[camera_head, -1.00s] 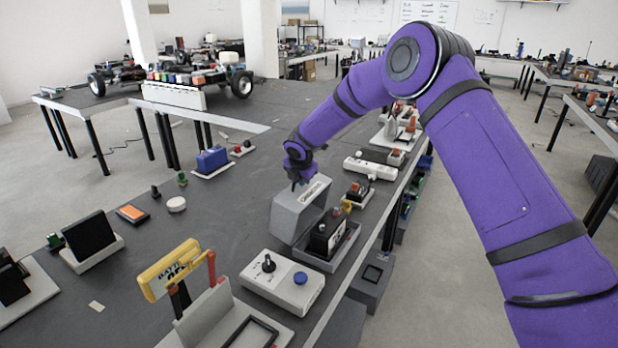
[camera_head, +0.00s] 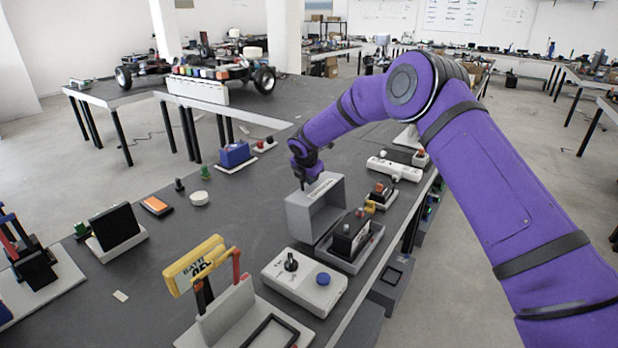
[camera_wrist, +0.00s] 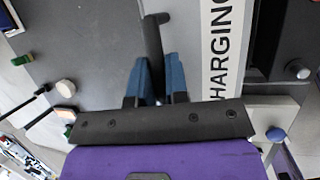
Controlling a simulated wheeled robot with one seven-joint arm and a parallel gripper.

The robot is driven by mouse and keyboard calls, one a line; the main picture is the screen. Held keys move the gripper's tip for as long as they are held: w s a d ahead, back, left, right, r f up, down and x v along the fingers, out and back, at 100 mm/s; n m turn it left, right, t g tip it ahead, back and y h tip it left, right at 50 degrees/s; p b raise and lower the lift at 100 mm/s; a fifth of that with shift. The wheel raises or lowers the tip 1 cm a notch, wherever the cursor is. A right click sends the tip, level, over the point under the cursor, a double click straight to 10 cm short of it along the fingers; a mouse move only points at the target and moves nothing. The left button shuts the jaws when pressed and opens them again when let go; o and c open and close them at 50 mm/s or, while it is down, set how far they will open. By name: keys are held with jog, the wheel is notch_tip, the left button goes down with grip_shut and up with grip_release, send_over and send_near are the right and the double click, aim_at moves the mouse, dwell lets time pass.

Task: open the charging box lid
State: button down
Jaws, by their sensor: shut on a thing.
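The charging box has a grey lid (camera_head: 300,217) that is raised and tilted to the left, with its hollow inside facing right. The grey base (camera_head: 372,250) of the box holds a black battery-like block (camera_head: 350,234). The lid's label (camera_wrist: 219,45) reads "CHARGING" in part in the wrist view. My gripper (camera_head: 308,181) is at the upper edge of the lid. In the wrist view, my gripper's blue fingers (camera_wrist: 160,80) are closed around a dark handle bar (camera_wrist: 152,42) beside the label. The hinge is hidden.
A grey control box (camera_head: 303,282) with a black knob and blue button stands in front of the charging box. A yellow-framed tester (camera_head: 196,264) stands front left. A white power strip (camera_head: 394,168) lies behind. The tabletop left of the lid is mostly clear.

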jog(key=c, duration=1.4)
grip_release()
jog(key=shift+r, duration=0.15)
jog(key=v, duration=1)
jog(key=shift+s+a+r, duration=0.1)
jog(key=shift+s+r, duration=0.05)
jog(key=shift+r, duration=0.1)
